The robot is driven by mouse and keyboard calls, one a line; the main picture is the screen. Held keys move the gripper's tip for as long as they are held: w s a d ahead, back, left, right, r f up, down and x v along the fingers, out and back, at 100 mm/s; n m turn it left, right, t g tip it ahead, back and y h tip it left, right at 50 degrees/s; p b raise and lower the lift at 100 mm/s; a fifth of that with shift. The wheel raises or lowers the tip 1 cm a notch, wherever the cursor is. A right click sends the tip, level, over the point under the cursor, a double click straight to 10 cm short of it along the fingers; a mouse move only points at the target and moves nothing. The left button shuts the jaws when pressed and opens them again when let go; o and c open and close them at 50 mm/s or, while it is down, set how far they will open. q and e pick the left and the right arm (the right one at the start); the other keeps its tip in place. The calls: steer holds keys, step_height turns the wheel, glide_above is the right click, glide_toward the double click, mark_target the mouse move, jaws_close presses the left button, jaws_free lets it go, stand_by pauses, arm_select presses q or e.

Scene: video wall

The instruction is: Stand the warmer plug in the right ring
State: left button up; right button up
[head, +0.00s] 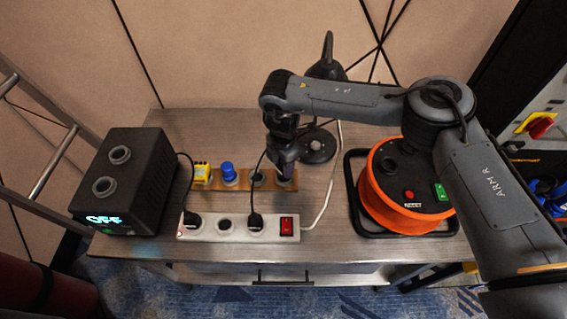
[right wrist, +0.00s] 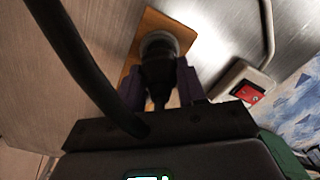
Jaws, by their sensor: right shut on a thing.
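My right gripper (head: 285,165) is over the right end of the wooden strip (head: 241,182). In the right wrist view its fingers (right wrist: 160,88) are shut on a black plug (right wrist: 158,72), taken as the warmer plug. The plug's nose meets the pale right ring (right wrist: 168,42) in that view; whether it is seated or just above, I cannot tell. In the head view the right ring (head: 286,182) is partly hidden under the gripper. The ring to its left (head: 257,178) looks empty. My left gripper is not in view.
In front is a white power strip (head: 225,236) with two black plugs and a red switch (head: 287,226). A black box (head: 127,184), a lamp base (head: 318,148) and an orange reel (head: 385,208) stand around.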

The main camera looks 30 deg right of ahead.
stand_by(0.6)
steer(key=shift+f+p, duration=0.2)
steer(key=shift+p, duration=0.2)
steer(key=shift+f, duration=0.25)
stand_by(0.8)
steer(key=shift+f, duration=0.65)
steer(key=o, duration=1.6)
steer(key=shift+o, duration=0.2)
steer(key=shift+r, duration=0.1)
